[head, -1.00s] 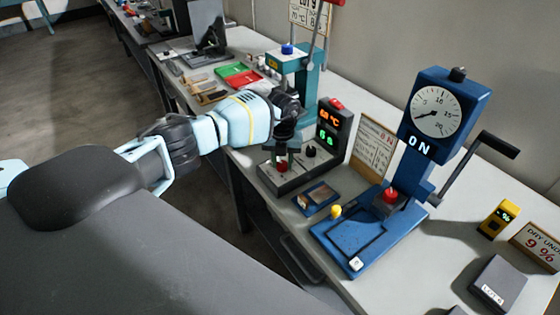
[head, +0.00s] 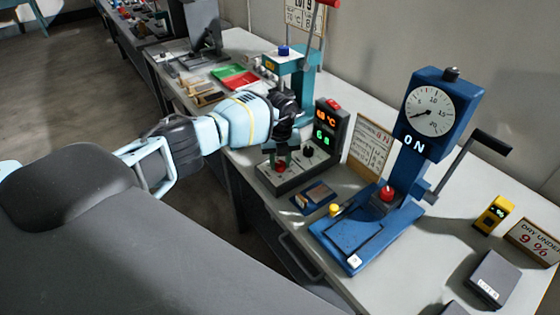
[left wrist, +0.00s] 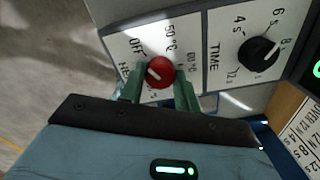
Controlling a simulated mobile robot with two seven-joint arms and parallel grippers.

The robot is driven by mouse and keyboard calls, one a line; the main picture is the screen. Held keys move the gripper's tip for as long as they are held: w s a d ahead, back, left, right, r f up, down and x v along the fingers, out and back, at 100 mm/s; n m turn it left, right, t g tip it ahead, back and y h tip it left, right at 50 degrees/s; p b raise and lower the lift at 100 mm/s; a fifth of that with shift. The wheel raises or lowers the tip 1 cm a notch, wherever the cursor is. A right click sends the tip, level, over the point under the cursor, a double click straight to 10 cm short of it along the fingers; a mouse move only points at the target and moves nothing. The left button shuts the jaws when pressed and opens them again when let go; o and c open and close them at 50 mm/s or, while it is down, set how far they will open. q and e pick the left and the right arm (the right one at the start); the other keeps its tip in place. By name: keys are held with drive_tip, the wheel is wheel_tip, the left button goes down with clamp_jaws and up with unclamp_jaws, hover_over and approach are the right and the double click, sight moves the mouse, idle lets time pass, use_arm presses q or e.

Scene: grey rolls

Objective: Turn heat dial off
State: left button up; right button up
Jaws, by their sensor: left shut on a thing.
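The red heat dial (left wrist: 160,71) is on a white panel marked OFF, 50 °C and 80 °C in the left wrist view. In the head view the dial (head: 281,167) is on the dark control box (head: 294,178). My left gripper (head: 280,156) reaches down over it. Its green fingers (left wrist: 160,88) are shut on the dial, one on each side. My right gripper is not in view.
A black TIME dial (left wrist: 258,52) is beside the heat dial. A display post (head: 326,127) with lit red and green figures rises behind the box. A blue press (head: 420,150) stands to the right, a teal press (head: 305,75) behind my gripper.

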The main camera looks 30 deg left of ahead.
sight(281, 163)
use_arm(q)
drive_tip(key=o, duration=1)
drive_tip(key=shift+c, duration=0.2)
drive_tip(key=shift+r, duration=3.9)
drive_tip(key=shift+f, duration=0.1)
